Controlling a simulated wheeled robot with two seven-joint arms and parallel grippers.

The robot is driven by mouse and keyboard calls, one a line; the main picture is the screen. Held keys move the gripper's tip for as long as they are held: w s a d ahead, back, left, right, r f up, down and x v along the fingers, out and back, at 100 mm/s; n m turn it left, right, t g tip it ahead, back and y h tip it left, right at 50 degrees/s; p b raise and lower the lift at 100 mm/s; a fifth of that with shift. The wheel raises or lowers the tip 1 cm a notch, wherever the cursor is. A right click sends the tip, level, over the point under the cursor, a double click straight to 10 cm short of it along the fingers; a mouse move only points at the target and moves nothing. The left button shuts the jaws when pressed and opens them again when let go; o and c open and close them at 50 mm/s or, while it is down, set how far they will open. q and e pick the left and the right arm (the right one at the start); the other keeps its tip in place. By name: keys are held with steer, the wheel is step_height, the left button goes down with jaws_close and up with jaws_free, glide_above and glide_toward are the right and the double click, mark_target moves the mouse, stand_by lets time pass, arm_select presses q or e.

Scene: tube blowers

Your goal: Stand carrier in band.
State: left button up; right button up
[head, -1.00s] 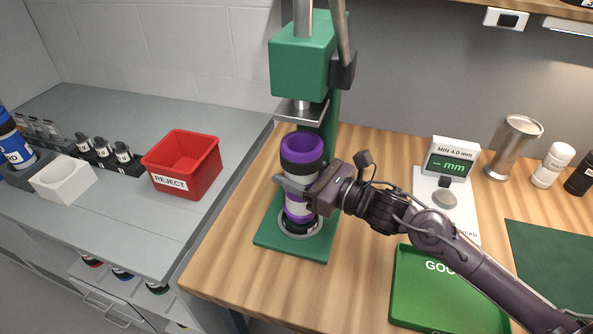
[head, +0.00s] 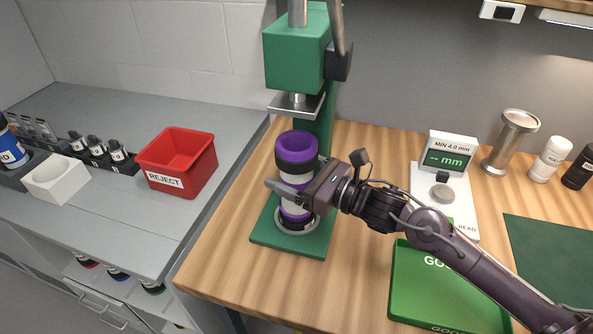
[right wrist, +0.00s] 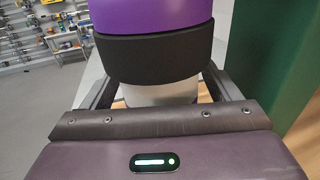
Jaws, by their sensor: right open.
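The carrier (head: 297,150), a cylinder with a purple hollow top, black bands and a pale middle, stands upright on the green press base (head: 266,236). Its foot is inside a grey ring (head: 281,229) on that base. My right gripper (head: 288,184) is open at the carrier's middle, with a finger on each side. In the right wrist view the carrier (right wrist: 155,55) is between the spread fingers, below a black band; contact cannot be told. The far finger is mostly hidden in the head view. My left gripper is not in view.
The green press head (head: 296,55) and its metal plate (head: 295,104) are above the carrier, with a gap. A red REJECT bin (head: 178,165) is left. A green GOOD tray (head: 425,290) and a thickness gauge (head: 449,157) are right. Bare wood lies between.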

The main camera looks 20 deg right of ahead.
mark_target(310, 180)
steer(key=shift+s+d+f, duration=0.15)
steer(key=shift+s+d, duration=0.25)
steer(key=b+v, duration=0.1)
steer(key=v, duration=0.3)
steer(key=shift+s+d+b, duration=0.1)
steer(key=shift+s+b, duration=0.15)
steer(key=shift+b, duration=0.1)
steer(key=shift+r+v, duration=0.2)
steer(key=shift+v, duration=0.9)
